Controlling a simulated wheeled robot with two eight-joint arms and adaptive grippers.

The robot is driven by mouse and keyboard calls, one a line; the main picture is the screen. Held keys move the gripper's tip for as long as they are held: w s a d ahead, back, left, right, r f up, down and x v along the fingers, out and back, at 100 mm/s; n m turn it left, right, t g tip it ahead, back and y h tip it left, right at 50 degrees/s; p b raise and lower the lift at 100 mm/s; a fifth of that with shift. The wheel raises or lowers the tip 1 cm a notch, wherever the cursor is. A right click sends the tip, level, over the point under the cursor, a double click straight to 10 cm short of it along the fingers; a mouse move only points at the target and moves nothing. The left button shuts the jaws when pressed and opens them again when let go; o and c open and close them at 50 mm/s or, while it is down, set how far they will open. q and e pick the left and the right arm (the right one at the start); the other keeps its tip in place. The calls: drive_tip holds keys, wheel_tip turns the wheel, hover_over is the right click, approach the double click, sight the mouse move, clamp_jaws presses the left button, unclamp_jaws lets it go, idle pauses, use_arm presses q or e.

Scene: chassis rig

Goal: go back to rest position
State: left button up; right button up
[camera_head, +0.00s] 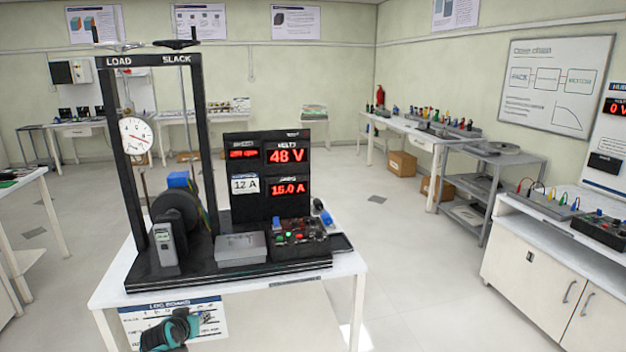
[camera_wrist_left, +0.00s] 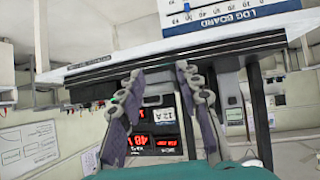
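My left gripper (camera_head: 174,329), teal and black, is low in the head view, in front of the log board (camera_head: 215,318) on the near side of the table. In the left wrist view its two fingers (camera_wrist_left: 160,76) stand apart with nothing between them, so it is open and empty. The wrist view is upside down and shows the rig and its lit meters beyond the fingers. My right gripper is in neither view.
The chassis rig's black frame (camera_head: 203,140) stands on a white table (camera_head: 345,264), with a dial gauge (camera_head: 138,138), a meter panel (camera_head: 268,205) and a control box (camera_head: 298,240). Floor to the right is clear up to a white cabinet (camera_head: 530,262).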

use_arm(q)
drive_tip(key=s+d+r+g+h, duration=0.1)
drive_tip(key=s+d+r, duration=0.4)
drive_tip(key=s, duration=0.4)
drive_tip(key=s+d+r+g, duration=0.1)
drive_tip(key=s+d+r, duration=0.2)
drive_tip(key=s+d, duration=0.45)
drive_tip(key=s+d+f+g, duration=0.1)
drive_tip(key=s+d, duration=0.1)
drive_tip(key=s, duration=0.7)
drive_tip(key=s+d+f+m+g, duration=0.1)
drive_tip(key=s+f, duration=0.1)
drive_tip(key=s, duration=0.7)
drive_tip(key=shift+s+d+f, duration=0.2)
drive_tip(key=shift+s+d, duration=0.15)
